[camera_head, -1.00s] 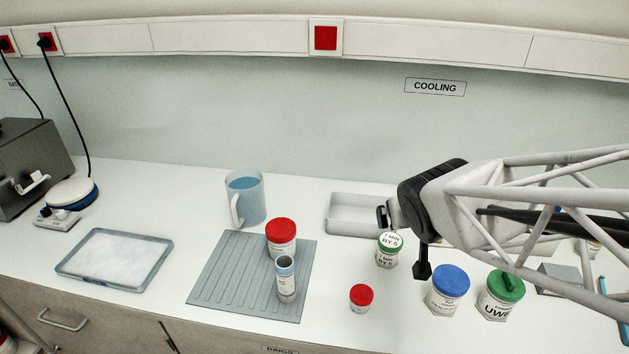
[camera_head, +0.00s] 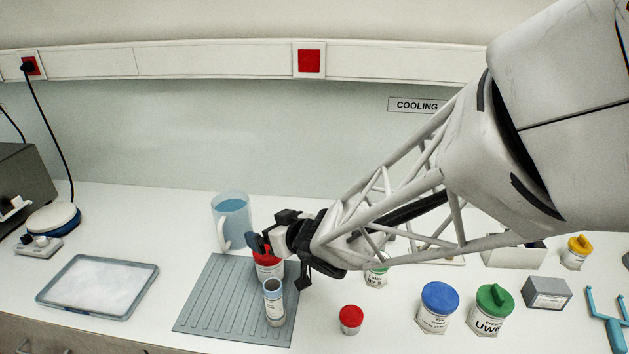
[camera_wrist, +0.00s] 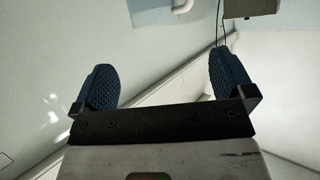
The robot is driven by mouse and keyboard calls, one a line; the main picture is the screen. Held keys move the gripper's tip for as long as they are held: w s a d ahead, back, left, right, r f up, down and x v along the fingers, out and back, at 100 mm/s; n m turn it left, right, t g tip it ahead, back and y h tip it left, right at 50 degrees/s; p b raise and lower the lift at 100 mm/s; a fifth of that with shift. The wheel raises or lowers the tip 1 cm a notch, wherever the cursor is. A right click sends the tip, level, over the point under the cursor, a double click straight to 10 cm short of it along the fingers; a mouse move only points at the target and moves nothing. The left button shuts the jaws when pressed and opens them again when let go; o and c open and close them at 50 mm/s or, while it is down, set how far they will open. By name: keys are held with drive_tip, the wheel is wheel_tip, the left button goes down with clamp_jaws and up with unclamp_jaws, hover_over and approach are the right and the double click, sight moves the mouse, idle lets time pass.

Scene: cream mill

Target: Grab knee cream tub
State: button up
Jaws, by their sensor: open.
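I cannot read "knee cream" on any tub label. A white tub with a red lid (camera_head: 268,270) stands on the grey ribbed mat (camera_head: 215,312), its lid partly hidden by my gripper (camera_head: 264,235). A smaller red-lidded tub (camera_head: 350,320) stands on the bench right of the mat. A blue-lidded tub (camera_head: 437,307) and a green-lidded tub (camera_head: 490,310) are further right. A small green-lidded tub (camera_head: 376,277) is partly hidden under my arm. My gripper is open, above and around the level of the mat tub's lid. In the wrist view its fingers (camera_wrist: 163,80) are apart and empty.
A pale tube (camera_head: 274,303) stands on the mat in front of the red-lidded tub. A blue jug (camera_head: 231,220) stands close behind; its handle shows in the wrist view (camera_wrist: 182,6). A tray of white powder (camera_head: 98,285) lies left. A grey box (camera_head: 547,293) stands right.

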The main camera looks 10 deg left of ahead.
sight(270, 263)
drive_tip(key=shift+f, duration=1.75)
drive_tip(key=shift+f, duration=0.1)
drive_tip(key=shift+f, duration=0.6)
drive_tip(key=shift+w+a+f, duration=0.15)
drive_tip(key=shift+f, duration=0.45)
drive_tip(key=shift+w+a+f, duration=0.1)
drive_tip(key=shift+f, duration=0.5)
drive_tip(key=shift+x, duration=1.1)
drive_tip(key=c, duration=1)
drive_tip(key=shift+o, duration=0.2)
